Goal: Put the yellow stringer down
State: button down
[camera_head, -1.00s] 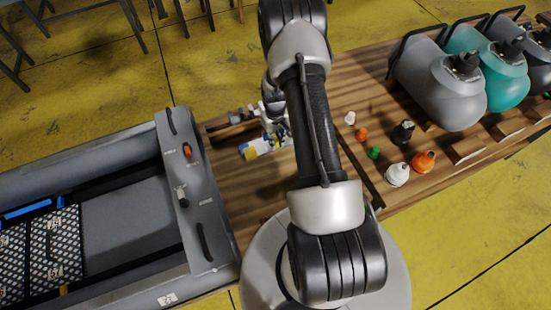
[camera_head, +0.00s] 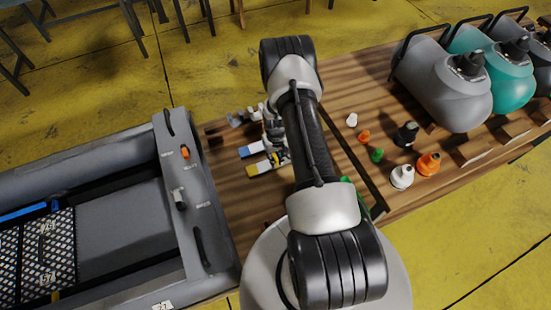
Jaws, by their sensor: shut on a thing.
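The yellow stringer (camera_head: 254,170) is a light piece with a yellow end, low over or on the wooden table. My gripper (camera_head: 277,157) is shut on its right part, which the fingers partly hide. I cannot tell whether the stringer touches the table. A similar piece with a blue end (camera_head: 245,151) lies just behind it, roughly parallel and a little apart.
Small grey parts (camera_head: 238,118) lie behind the stringers. Large bottles (camera_head: 440,85) lie at back right.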

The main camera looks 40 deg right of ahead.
jog(key=shift+f, duration=0.2)
jog(key=c, duration=1.6)
grip_release()
jog(key=shift+o, duration=0.2)
jog(key=shift+r, duration=0.2)
